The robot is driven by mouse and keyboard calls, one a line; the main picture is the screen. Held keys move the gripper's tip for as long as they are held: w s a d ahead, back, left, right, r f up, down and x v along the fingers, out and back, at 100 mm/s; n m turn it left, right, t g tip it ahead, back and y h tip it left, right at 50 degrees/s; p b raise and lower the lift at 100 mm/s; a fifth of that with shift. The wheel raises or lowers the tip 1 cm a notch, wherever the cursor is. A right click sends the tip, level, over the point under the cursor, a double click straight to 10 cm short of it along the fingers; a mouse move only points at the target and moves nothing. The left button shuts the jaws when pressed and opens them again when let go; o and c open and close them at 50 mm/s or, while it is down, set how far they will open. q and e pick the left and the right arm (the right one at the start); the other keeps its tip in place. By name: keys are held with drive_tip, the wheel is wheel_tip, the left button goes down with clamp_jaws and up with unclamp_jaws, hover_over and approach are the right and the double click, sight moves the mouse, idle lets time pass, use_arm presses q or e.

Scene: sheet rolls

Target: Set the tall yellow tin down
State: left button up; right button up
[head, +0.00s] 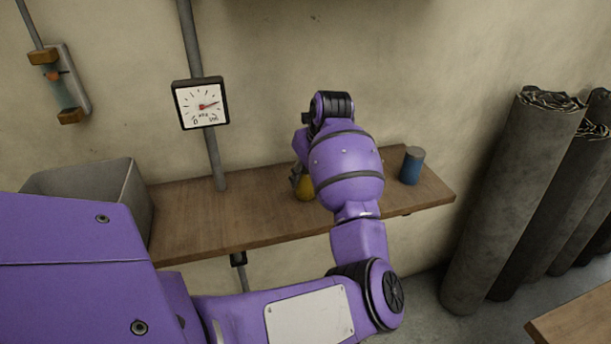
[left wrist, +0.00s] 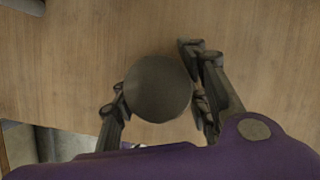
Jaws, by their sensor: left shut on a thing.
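The tall yellow tin (head: 305,190) shows at the wooden shelf in the head view, mostly hidden behind my left arm. In the left wrist view its round grey top (left wrist: 158,88) sits between the two fingers. My left gripper (left wrist: 160,95) is shut on the tin, with one finger on each side. In the head view a part of my left gripper (head: 297,176) shows beside the tin. The tin looks upright. I cannot tell whether its base touches the shelf. My right gripper is in neither view.
The wooden shelf (head: 250,222) has clear room left of the tin. A blue tin (head: 411,166) stands near its right end. A grey bin (head: 95,190) is at the left end. A gauge (head: 201,103) hangs on a pipe behind. Dark sheet rolls (head: 508,200) stand at right.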

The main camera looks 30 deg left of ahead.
use_arm(q)
drive_tip(key=shift+f, duration=0.15)
drive_tip(key=o, duration=1.4)
drive_tip(key=shift+o, duration=0.2)
drive_tip(key=shift+d+r, duration=0.1)
drive_tip(key=shift+r, duration=0.3)
drive_tip(key=v, duration=1.1)
drive_tip(key=shift+r, duration=0.2)
drive_tip(key=shift+s+d, duration=0.1)
